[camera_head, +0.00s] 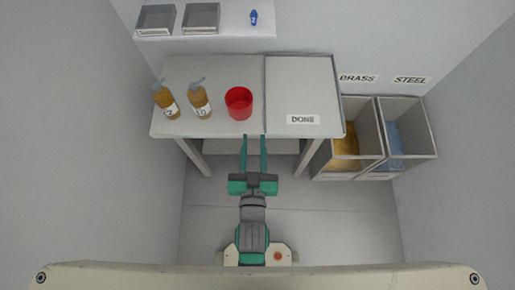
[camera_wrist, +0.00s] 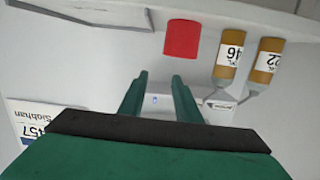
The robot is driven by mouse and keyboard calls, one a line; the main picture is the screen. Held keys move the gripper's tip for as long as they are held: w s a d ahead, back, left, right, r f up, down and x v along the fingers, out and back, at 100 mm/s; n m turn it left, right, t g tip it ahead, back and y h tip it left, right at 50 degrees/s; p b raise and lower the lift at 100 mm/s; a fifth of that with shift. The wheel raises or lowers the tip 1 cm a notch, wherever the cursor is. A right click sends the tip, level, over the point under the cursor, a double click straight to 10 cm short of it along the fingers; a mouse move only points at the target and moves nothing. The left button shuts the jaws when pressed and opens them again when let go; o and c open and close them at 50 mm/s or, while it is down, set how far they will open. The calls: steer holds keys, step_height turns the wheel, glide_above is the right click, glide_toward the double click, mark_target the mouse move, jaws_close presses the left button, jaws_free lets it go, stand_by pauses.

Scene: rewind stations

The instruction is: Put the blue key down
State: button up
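A small blue key (camera_head: 253,17) lies on the white wall shelf (camera_head: 232,22), at its right part, in the head view. In the wrist view a tiny blue mark (camera_wrist: 155,99) shows between my fingers in the background; I cannot tell if it is the key. My gripper (camera_head: 254,146) points at the front edge of the table, with its two green fingers apart and nothing seen between them. In the wrist view my gripper (camera_wrist: 160,82) is also open and empty.
The table (camera_head: 185,82) holds two amber bottles (camera_head: 166,102) (camera_head: 200,102), a red cup (camera_head: 239,103) and an empty grey DONE tray (camera_head: 300,85). Two grey trays (camera_head: 156,20) (camera_head: 201,18) stand on the shelf. BRASS (camera_head: 349,165) and STEEL (camera_head: 425,145) bins stand right of the table.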

steer(key=s+d+f+g, duration=0.1)
steer(key=s+f, duration=0.2)
steer(key=s, duration=1.4)
steer(key=shift+s, duration=0.35)
steer(key=shift+w, duration=0.15)
